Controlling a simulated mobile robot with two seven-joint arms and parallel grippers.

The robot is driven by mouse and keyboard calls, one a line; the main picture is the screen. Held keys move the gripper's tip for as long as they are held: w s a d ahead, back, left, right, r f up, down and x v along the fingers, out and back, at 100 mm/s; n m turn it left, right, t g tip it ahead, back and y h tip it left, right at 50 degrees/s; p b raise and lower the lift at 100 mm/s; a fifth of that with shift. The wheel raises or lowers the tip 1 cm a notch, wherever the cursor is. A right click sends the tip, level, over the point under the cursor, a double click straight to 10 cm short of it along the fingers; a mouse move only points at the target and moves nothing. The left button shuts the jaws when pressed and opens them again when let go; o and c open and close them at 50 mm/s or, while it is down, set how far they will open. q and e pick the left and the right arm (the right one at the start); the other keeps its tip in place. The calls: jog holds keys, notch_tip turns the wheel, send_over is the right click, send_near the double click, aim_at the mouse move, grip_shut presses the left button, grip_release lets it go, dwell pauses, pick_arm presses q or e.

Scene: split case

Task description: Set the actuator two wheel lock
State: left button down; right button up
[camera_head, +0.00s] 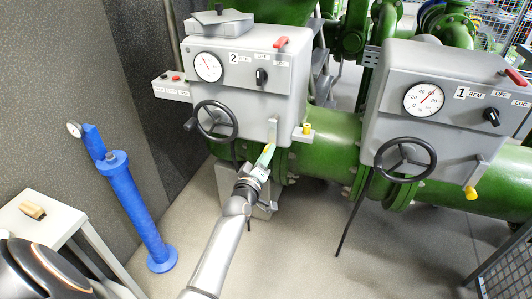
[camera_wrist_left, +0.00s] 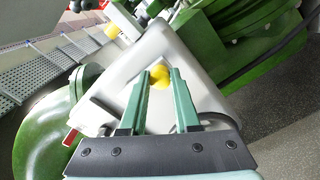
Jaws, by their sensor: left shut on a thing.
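Actuator two (camera_head: 248,75) is a grey box marked 2, with a round gauge, a dark selector knob and a black handwheel (camera_head: 217,121) on its front. Its wheel lock is a short grey lever (camera_head: 273,130) at the lower right of the front. My left gripper (camera_head: 267,155) is at the lever's lower end. In the left wrist view my left gripper's green fingers (camera_wrist_left: 160,80) are shut on the lock's yellow knob (camera_wrist_left: 160,75), with the grey housing (camera_wrist_left: 190,50) behind. The fingers mostly hide the knob in the head view. My right gripper is not in view.
Actuator one (camera_head: 440,110) stands to the right, with its handwheel (camera_head: 404,158) and a yellow-tipped lever (camera_head: 471,192). Another yellow knob (camera_head: 307,128) sits on a bracket right of the held lock. Green pipes (camera_head: 328,145) run behind. A blue post (camera_head: 135,205) stands left.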

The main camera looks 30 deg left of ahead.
pick_arm(q)
jog(key=shift+w+d+r, duration=0.1)
jog(key=shift+d+r, duration=0.05)
dwell(0.3)
jog(key=c, duration=0.6)
grip_release()
jog(key=shift+p+v, duration=2.4)
jog(key=shift+v, duration=3.85)
